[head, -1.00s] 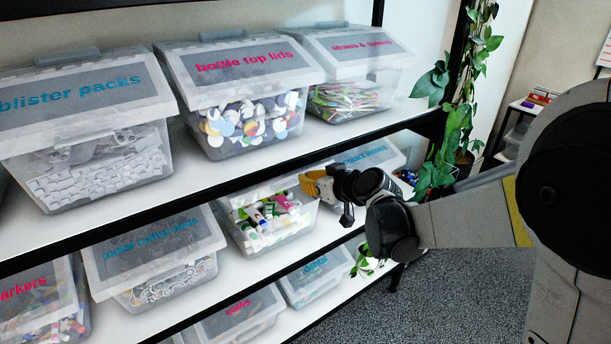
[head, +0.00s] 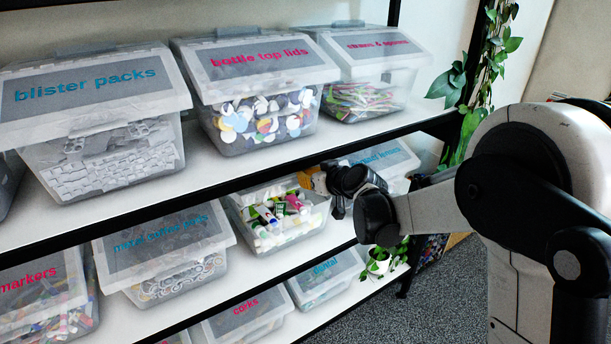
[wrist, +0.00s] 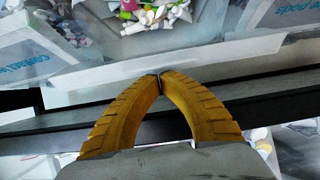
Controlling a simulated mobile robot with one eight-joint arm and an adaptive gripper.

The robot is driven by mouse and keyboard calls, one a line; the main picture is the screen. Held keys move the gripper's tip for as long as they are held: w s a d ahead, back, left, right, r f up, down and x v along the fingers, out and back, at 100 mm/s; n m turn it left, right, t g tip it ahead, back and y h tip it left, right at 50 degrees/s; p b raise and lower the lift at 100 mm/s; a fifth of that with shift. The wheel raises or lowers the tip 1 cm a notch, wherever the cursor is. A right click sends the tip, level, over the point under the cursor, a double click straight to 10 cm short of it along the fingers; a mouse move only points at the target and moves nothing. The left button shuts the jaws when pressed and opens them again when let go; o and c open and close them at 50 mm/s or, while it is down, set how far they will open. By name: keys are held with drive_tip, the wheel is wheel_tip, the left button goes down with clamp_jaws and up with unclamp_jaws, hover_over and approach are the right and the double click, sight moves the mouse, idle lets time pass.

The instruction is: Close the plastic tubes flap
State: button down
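The plastic tubes bin (head: 299,230) stands on the middle shelf in the head view, uncovered, with tubes and small bottles visible inside. In the wrist view its tubes (wrist: 150,14) show at the top. A pale translucent strip (wrist: 215,55) runs across below them; it looks like the raised flap seen nearly edge-on. My gripper (wrist: 159,76) has its yellow fingertips together with nothing visible between them. The tips are at the strip's lower edge; I cannot tell whether they touch it. In the head view my gripper (head: 312,181) is at the bin's upper back right, under the upper shelf.
A closed coffee pods bin (head: 165,245) is left of the tubes bin, and a contact lenses bin (head: 388,160) is right. The upper shelf's black edge (head: 250,178) is close above my gripper. A plant (head: 380,262) is at the lower shelf's right end.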

drive_tip(key=shift+s+d+f+b, duration=0.1)
drive_tip(key=shift+s+f+b, duration=0.05)
drive_tip(key=shift+f+b, duration=0.3)
drive_tip(key=shift+s+d+f+b, duration=0.1)
drive_tip(key=shift+s+f+b, duration=0.1)
drive_tip(key=shift+f, duration=0.35)
wheel_tip(320, 180, down, 14)
drive_tip(key=b, duration=0.9)
drive_tip(key=shift+w, duration=0.2)
drive_tip(key=shift+a, duration=0.1)
